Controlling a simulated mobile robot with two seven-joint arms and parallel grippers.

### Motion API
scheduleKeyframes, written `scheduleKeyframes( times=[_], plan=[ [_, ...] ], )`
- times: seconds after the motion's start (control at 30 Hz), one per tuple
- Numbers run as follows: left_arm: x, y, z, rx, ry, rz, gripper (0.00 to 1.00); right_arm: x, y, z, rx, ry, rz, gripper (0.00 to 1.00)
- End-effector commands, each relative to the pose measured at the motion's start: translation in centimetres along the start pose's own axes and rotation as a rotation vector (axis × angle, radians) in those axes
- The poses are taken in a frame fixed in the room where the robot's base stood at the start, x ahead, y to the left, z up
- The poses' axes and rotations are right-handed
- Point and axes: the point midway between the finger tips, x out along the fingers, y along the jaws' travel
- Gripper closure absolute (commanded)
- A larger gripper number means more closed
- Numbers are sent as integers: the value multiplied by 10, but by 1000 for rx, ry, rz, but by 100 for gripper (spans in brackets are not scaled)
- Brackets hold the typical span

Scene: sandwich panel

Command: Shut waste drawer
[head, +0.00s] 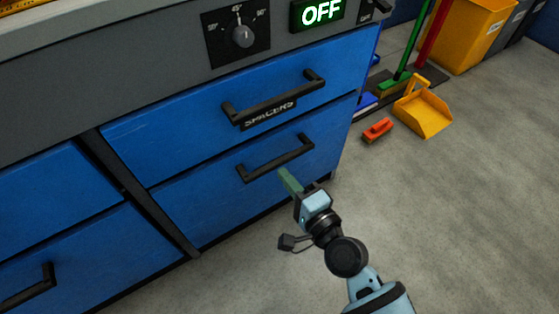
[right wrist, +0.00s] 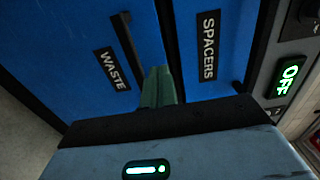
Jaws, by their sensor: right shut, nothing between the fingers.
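The waste drawer (head: 240,192) is the lower blue drawer front in the right column of the cabinet, with a black bar handle (head: 275,158). Its front looks about flush with the cabinet, with no clear gap. Its WASTE label (right wrist: 112,69) reads plainly in the right wrist view. My right gripper (head: 289,181) has green fingers, shut and empty, just in front of the drawer below the handle's right part. In the right wrist view the fingers (right wrist: 158,86) point at the blue front beside the handle. Whether they touch it, I cannot tell. My left gripper is out of view.
The spacers drawer (head: 190,118) sits directly above, closed, with its own handle (head: 274,98). A dial (head: 242,36) and a lit OFF sign (head: 320,12) are above. A yellow dustpan (head: 424,112) and an orange brush (head: 377,130) lie right. Grey floor in front is clear.

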Motion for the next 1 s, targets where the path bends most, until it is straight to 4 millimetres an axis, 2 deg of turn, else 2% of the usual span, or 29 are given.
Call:
scheduleKeyframes(
  times=[0.1, 0.33, 0.87, 0.97, 1.0],
  plan=[
    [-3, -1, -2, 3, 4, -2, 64, -24, 0, 0, -1, -1, 2, 100],
    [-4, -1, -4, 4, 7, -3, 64, -50, 0, 0, 0, -1, 1, 100],
    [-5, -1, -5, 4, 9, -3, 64, -55, -1, 0, 1, -1, 0, 100],
    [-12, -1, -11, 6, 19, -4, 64, -55, -13, 0, -4, -1, -6, 100],
    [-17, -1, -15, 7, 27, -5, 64, -55, -23, 0, -8, -1, -12, 100]
  ],
)
